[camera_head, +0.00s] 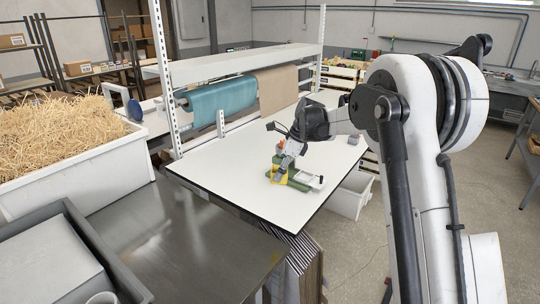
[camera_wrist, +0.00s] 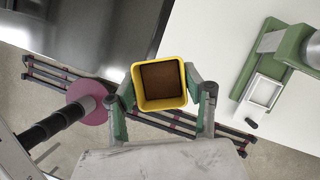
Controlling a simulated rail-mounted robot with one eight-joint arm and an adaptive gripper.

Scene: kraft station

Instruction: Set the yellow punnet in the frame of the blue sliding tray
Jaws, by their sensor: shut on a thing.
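The yellow punnet (camera_wrist: 161,104) is a small square tub with a dark brown inside, seen from above in the wrist view. My gripper (camera_wrist: 162,88) is shut on it, one finger at its left side and one at its right. In the head view the punnet (camera_head: 279,178) shows as a small yellow patch below my gripper (camera_head: 285,165), by a green machine (camera_head: 290,186).
The white table (camera_head: 235,170) has free room around the machine. In the wrist view the punnet shows over the table's edge and floor. A blue roll and a brown roll (camera_head: 277,88) hang behind. A bin of straw (camera_head: 70,150) stands left.

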